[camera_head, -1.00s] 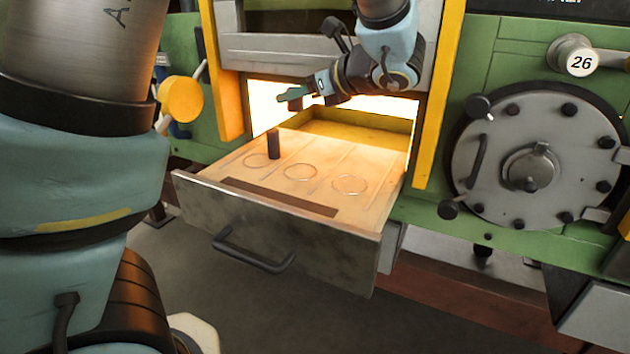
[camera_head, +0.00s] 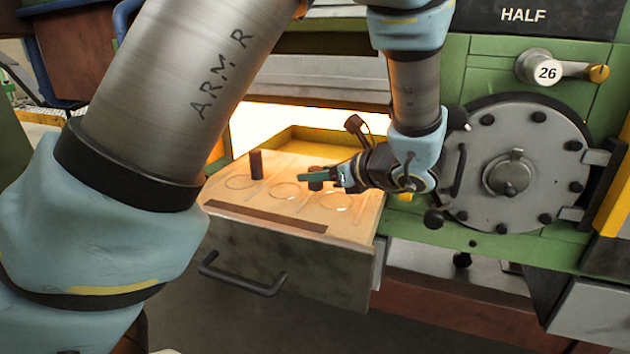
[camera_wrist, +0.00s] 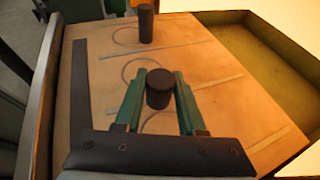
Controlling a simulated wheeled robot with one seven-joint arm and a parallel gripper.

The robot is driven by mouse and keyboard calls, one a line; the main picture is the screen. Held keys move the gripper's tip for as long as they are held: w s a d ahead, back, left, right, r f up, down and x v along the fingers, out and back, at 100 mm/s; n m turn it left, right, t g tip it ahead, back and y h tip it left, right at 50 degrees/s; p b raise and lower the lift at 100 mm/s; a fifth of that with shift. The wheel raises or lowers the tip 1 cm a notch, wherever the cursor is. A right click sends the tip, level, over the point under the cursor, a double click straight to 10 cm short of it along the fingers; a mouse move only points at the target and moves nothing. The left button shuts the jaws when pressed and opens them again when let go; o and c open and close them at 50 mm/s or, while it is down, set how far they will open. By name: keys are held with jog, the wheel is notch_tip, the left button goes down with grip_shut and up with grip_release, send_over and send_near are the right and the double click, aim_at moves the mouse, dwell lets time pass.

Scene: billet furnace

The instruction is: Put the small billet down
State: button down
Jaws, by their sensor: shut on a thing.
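My gripper (camera_head: 314,178) is over the drawer, its green fingers shut on a short dark billet. This small billet (camera_wrist: 159,88) stands upright between the fingers in the wrist view. In the head view it (camera_head: 316,184) is partly hidden by the fingers. It appears over the area behind the middle ring (camera_head: 285,190) and right ring (camera_head: 336,201); I cannot tell whether its bottom touches the drawer floor. A taller dark billet (camera_head: 256,164) stands upright behind the left ring (camera_head: 240,182); it also shows in the wrist view (camera_wrist: 146,24).
The open drawer (camera_head: 370,226) has a dark strip along its front and a handle (camera_head: 243,277) outside. Low walls (camera_wrist: 257,71) and the bright furnace opening lie behind. A round bolted hatch (camera_head: 515,165) is at right. The drawer floor around the rings is otherwise clear.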

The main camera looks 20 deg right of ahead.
jog(key=shift+f, duration=0.8)
jog(key=shift+f, duration=0.1)
jog(key=c, duration=0.5)
grip_release()
jog(key=shift+r, duration=0.2)
jog(key=b+v, duration=0.1)
jog(key=v, duration=1.1)
jog(key=shift+f, duration=0.15)
